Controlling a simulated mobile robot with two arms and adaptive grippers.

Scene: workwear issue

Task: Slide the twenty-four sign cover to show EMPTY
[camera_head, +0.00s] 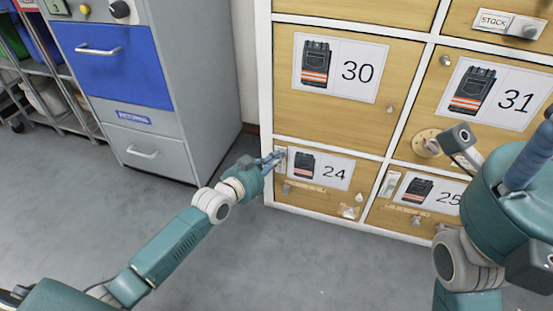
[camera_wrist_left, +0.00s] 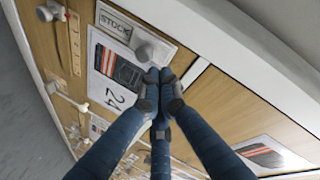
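My left gripper (camera_head: 276,157) is at the sign on the door's left side. Its blue fingers (camera_wrist_left: 160,82) are together, their tips right by the knob; whether they touch it is unclear. My right gripper (camera_head: 528,160) is partly in view at right, its fingertips not clear.
Doors 30 (camera_head: 336,106), 31 (camera_head: 493,92) and 25 (camera_head: 425,195) surround door 24. A round wooden disc (camera_head: 424,143) sticks out near my right arm. A grey cabinet with a blue drawer (camera_head: 113,62) stands at left. The floor between is clear.

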